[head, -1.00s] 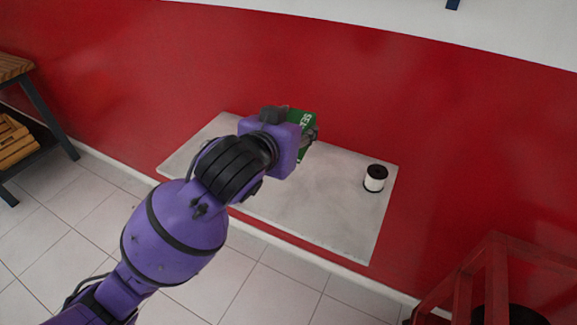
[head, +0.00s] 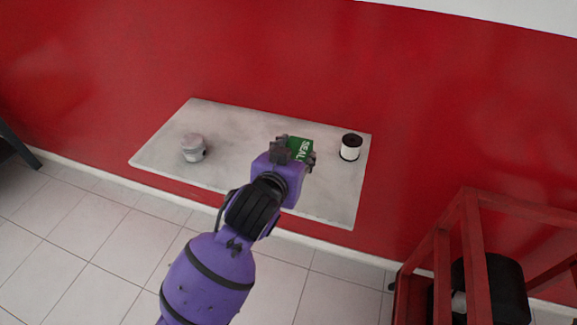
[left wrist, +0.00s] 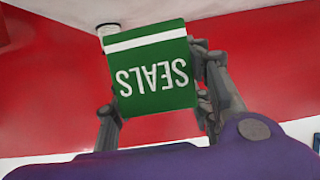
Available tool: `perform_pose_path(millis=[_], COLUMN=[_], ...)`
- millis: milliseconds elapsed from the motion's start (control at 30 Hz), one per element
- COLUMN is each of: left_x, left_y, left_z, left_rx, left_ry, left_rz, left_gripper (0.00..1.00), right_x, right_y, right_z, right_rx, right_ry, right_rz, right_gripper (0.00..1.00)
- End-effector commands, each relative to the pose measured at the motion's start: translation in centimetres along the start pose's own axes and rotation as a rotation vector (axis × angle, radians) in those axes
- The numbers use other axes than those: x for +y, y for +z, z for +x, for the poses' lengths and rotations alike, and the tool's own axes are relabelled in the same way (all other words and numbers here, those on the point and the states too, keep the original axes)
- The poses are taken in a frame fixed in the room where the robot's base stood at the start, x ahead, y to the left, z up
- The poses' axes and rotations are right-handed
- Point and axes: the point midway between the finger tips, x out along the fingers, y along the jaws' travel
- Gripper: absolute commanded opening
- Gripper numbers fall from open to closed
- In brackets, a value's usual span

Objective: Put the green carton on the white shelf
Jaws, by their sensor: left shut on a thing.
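The green carton (head: 301,149), lettered SEALS, is between the fingers of my left gripper (head: 293,155), which is shut on it. In the head view the carton overlaps the white shelf (head: 240,118) near its middle right; I cannot tell whether it touches the surface. In the left wrist view the carton (left wrist: 152,72) fills the middle, with a white stripe near its upper edge and a finger (left wrist: 212,85) against its right side. The gripper hides part of the carton in the head view. My right gripper is out of view.
On the shelf, a white and black spool (head: 350,147) stands right of the carton, and a grey round container (head: 193,148) stands at the left. The shelf between container and gripper is clear. A red frame (head: 470,250) holding a black drum stands at the lower right.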

Motion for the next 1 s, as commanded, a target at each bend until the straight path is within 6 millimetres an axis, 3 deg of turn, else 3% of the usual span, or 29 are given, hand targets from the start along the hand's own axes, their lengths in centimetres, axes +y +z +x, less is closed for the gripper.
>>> perform_pose_path(millis=[33,200,400,500,667,1000], left_x=[-0.4,-1.5,-2.0,-2.3,-2.3,-2.2], left_y=[1.1,2.7,3.4,4.6,6.4,6.5], left_z=[1.1,3.6,4.8,5.7,6.4,6.5], left_rx=[-0.006,-0.005,-0.002,-0.006,-0.004,0.0], left_ry=[0.0,0.002,0.002,0.002,0.002,0.003], left_rz=[0.002,-0.001,0.0,-0.001,-0.001,-0.001], left_gripper=[0.06,0.06,0.06,0.06,0.06,0.06], right_x=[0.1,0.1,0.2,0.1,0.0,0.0], right_y=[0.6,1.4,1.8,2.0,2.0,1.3], right_z=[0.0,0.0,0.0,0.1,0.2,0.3], right_rx=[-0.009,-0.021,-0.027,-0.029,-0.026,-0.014], right_ry=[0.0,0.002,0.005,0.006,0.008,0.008], right_rz=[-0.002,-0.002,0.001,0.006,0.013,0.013], right_gripper=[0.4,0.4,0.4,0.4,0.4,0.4])
